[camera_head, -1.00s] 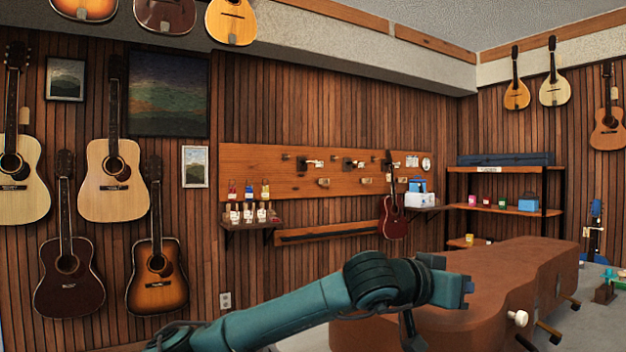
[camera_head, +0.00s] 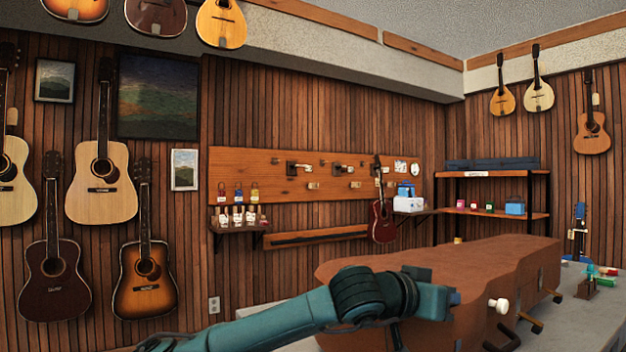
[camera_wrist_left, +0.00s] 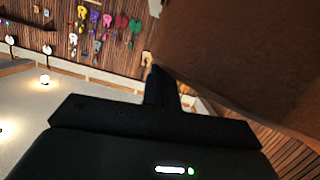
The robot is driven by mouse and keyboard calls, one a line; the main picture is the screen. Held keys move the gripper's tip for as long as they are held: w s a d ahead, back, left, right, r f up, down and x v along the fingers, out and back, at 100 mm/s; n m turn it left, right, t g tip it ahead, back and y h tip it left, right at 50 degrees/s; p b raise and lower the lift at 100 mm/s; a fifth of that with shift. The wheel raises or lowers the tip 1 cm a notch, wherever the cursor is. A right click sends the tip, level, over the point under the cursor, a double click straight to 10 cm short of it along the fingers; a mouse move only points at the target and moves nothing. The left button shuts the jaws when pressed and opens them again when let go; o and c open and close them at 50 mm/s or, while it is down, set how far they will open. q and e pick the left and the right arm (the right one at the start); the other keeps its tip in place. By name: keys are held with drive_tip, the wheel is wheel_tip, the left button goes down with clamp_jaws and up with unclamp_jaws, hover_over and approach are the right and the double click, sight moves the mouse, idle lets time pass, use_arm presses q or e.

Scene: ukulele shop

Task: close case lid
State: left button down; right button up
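The brown instrument case (camera_head: 470,264) lies on the grey table in the head view, its broad brown top showing. Whether the lid is fully down or a little raised I cannot tell. A white knob (camera_head: 499,305) and dark fittings (camera_head: 527,323) stick out from its near side. My left gripper (camera_head: 455,298) is in front of the case's near side, its tip overlapping it in the picture. In the left wrist view the fingers (camera_wrist_left: 160,88) look pressed together with nothing between them, close to the brown case surface (camera_wrist_left: 245,60); contact is unclear. My right gripper is not in view.
The table (camera_head: 590,318) carries small green and red items (camera_head: 598,278) at right. Behind stand a dark shelf unit (camera_head: 495,210) and a pegboard (camera_head: 290,175) with small bottles below. Guitars hang on the wooden walls, away from the table.

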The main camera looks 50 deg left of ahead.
use_arm(q)
wheel_tip(320, 180, up, 4)
drive_tip(key=p, duration=0.3)
drive_tip(key=shift+s+f, duration=0.1)
drive_tip(key=shift+f, duration=0.05)
drive_tip(key=d+b+v, duration=0.1)
drive_tip(key=b+v, duration=0.1)
drive_tip(key=v, duration=0.8)
drive_tip(key=shift+a+r+b, duration=0.25)
drive_tip(key=shift+a+b, duration=0.1)
drive_tip(key=shift+b, duration=0.05)
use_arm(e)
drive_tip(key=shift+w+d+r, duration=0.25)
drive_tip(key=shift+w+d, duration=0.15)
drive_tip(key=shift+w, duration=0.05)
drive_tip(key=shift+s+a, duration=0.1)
